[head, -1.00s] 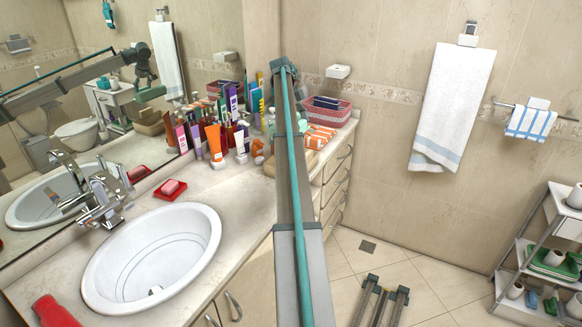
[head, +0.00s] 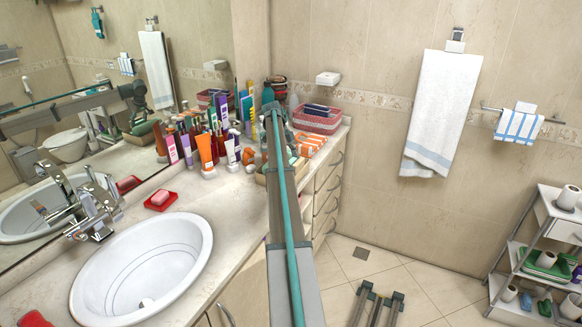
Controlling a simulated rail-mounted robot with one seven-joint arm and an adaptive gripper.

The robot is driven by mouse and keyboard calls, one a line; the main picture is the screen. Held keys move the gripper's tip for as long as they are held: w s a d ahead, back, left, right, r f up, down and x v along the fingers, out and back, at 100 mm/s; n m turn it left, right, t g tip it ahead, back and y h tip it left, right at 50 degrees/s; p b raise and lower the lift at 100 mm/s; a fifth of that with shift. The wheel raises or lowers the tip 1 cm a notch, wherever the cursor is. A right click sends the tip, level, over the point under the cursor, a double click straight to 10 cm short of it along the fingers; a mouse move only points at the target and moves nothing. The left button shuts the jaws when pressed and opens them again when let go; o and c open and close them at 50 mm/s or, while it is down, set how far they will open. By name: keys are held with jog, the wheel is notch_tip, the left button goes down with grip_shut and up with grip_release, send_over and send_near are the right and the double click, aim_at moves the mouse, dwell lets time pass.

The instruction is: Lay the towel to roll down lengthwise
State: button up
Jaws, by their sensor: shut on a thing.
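In the mirror, a dark green bundle (head: 145,128), seemingly the towel, hangs under the end of my arm. It is small and its folds cannot be made out. My gripper (head: 151,118) is shut on it, just above a beige box that also shows in the mirror. Directly ahead, my arm runs over the counter and hides most of the gripper and the held towel near the far end. An orange-and-white striped towel (head: 310,142) lies on the counter just right of the arm's end.
Bottles and tubes (head: 205,150) crowd the counter left of my arm. A pink basket (head: 318,118) stands at the back. The sink (head: 142,268) and a red soap dish (head: 161,201) are nearer. A white towel (head: 442,112) hangs on the wall; a shelf rack (head: 545,250) stands right.

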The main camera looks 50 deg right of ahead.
jog(key=shift+f+p, duration=0.5)
jog(key=shift+f, duration=1.35)
jog(key=shift+f, duration=0.1)
jog(key=shift+f, duration=0.1)
jog(key=o, duration=1.3)
